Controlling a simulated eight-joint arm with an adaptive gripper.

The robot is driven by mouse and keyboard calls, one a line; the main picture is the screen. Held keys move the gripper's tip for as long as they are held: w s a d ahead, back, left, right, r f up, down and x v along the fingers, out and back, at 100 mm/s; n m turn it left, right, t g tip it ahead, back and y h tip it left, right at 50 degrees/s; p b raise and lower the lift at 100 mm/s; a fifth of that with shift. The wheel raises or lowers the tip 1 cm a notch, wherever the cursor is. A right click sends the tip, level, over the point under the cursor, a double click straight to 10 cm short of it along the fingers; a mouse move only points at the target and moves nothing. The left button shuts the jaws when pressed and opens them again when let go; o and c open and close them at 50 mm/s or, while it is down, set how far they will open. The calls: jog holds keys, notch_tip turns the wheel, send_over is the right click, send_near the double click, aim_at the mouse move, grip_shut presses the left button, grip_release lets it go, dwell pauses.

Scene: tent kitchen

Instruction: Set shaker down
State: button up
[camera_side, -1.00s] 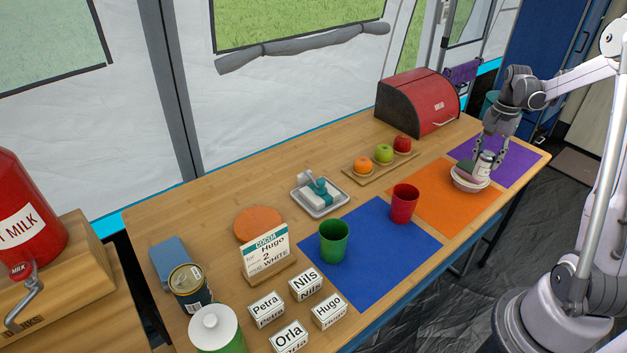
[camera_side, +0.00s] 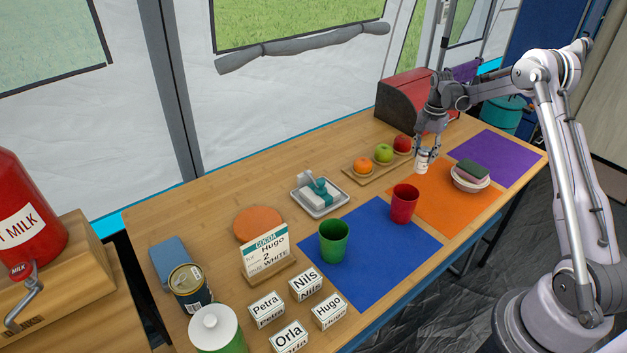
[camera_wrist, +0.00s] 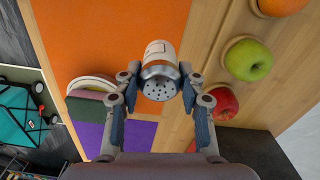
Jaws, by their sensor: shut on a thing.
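The shaker (camera_side: 422,161) is a small white cylinder with a label. In the wrist view the shaker (camera_wrist: 160,78) shows a grey metal top with holes facing the camera. My gripper (camera_side: 424,150) is shut on it near the top, with one finger on each side; the fingers also show in the wrist view (camera_wrist: 157,82). The shaker is upright, over or at the back edge of the orange mat (camera_side: 445,205), right of the fruit board. I cannot tell whether its base touches the surface.
A board (camera_side: 370,175) holds an orange, a green apple and a red apple (camera_side: 402,144). A red cup (camera_side: 404,204) stands left on the orange mat. A bowl (camera_side: 469,184) with sponges is on the right. The red bread box (camera_side: 400,103) is behind my gripper.

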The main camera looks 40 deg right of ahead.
aim_at(418, 163)
jog(key=shift+w+a+f, duration=0.25)
jog(key=shift+w+f, duration=0.1)
jog(key=shift+w, duration=0.15)
jog(key=shift+f, duration=2)
jog(key=shift+f, duration=0.15)
jog(key=o, duration=1.2)
